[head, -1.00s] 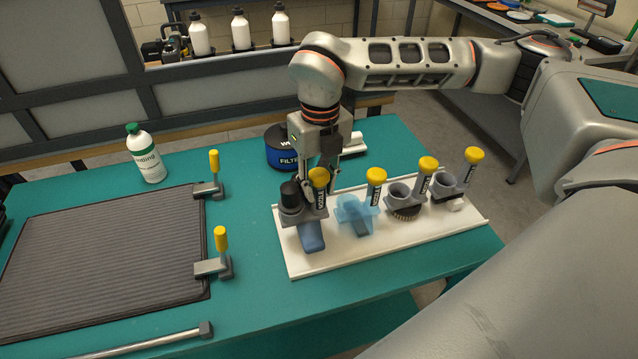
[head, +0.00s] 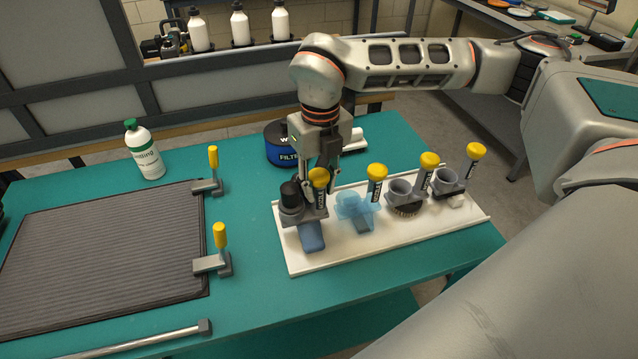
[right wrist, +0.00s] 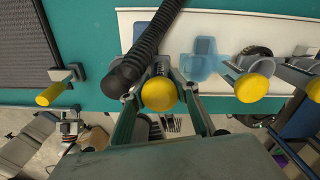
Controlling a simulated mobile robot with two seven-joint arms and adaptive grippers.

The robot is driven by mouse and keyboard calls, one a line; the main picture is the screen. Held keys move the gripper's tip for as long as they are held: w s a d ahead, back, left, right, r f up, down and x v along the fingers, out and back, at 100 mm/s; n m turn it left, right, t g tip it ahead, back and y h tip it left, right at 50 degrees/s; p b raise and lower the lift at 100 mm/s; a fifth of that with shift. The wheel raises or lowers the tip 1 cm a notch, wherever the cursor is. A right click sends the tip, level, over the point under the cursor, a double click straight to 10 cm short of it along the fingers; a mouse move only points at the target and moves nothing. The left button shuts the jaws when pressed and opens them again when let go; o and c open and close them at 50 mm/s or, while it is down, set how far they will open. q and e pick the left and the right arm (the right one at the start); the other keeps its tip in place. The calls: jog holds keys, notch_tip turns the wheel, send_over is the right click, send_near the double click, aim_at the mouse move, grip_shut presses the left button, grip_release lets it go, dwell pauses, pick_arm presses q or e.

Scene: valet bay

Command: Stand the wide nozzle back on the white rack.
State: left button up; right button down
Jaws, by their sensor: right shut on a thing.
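The white rack (head: 306,265) lies on the teal table. At its left end is a nozzle, seemingly the wide nozzle (head: 311,237), with a flat blue foot, grey collar and yellow-capped post. My right gripper (head: 320,186) is shut on this nozzle at its post, from behind. In the right wrist view, my right gripper's fingers (right wrist: 160,92) flank the yellow cap. A black cuff (head: 290,190) stands in the collar; in the right wrist view a black ribbed hose (right wrist: 150,42) runs from it. Whether the foot touches the rack I cannot tell. My left gripper is out of view.
On the rack to the right stand a translucent blue nozzle (head: 357,212), a round-brush nozzle (head: 404,208) and another nozzle (head: 446,183). A blue filter can (head: 282,151) is behind. Left are a ribbed mat (head: 100,260), yellow-handled clamps (head: 221,236) and a bottle (head: 145,152).

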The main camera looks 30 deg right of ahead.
jog(key=shift+f, duration=0.2)
jog(key=shift+f+b, duration=0.35)
jog(key=shift+f, duration=0.45)
dwell(0.5)
jog(key=c, duration=1)
grip_release()
